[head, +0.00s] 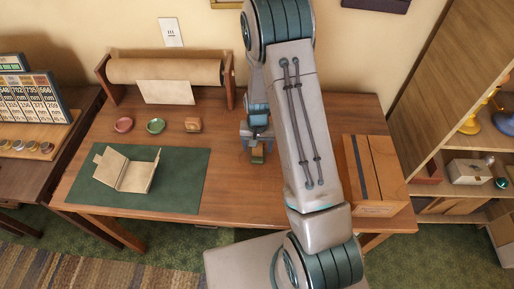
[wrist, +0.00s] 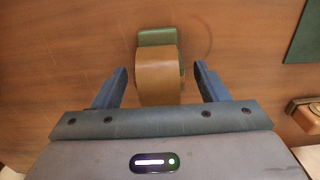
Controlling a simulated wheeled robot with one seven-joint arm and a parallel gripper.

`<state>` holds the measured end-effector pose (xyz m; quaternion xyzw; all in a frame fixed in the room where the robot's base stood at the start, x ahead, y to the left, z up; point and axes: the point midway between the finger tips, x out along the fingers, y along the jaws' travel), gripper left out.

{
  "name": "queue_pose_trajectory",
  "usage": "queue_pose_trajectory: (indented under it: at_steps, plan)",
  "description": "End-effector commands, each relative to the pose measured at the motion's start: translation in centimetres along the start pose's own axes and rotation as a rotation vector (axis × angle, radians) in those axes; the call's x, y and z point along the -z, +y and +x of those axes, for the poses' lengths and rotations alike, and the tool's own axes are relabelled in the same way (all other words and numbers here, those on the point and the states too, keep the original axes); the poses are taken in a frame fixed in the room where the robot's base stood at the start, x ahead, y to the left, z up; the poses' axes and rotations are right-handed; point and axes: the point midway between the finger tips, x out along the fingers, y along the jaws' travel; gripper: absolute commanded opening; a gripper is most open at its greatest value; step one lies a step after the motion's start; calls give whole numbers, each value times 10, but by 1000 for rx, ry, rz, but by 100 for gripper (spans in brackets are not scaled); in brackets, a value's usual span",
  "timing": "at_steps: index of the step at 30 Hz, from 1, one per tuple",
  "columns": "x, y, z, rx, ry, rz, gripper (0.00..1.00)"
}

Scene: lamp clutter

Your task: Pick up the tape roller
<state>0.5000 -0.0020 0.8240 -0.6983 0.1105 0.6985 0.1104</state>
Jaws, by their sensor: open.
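The tape roller, a wide brown roll with a green part at its far end, lies on the wooden table and shows in the wrist view (wrist: 158,75). My gripper (wrist: 161,72) is open, with one blue finger on each side of the brown roll. There is a visible gap between each finger and the roll. In the head view my gripper (head: 257,142) is low over the table, and the tape roller (head: 257,156) shows small just below it. The arm hides part of the table to the right.
A green mat (head: 185,190) with an open cardboard box (head: 127,171) lies to the left. A red dish (head: 123,125), a green dish (head: 156,126) and a small wooden block (head: 193,125) stand behind it. A paper roll holder (head: 165,72) is at the back. A wooden case (head: 375,170) is at right.

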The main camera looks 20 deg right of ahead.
Motion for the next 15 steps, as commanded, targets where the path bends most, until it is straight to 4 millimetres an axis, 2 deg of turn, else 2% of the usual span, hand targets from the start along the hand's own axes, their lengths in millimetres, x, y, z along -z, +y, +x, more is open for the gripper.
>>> queue_pose_trajectory:
  at_steps: [9, 11, 15]
  plan:
    - [0, 0, 5, 0, 1, 0, 67]
    - [0, 0, 4, 0, 0, 0, 53]
    - [0, 0, 4, 0, 0, 0, 15]
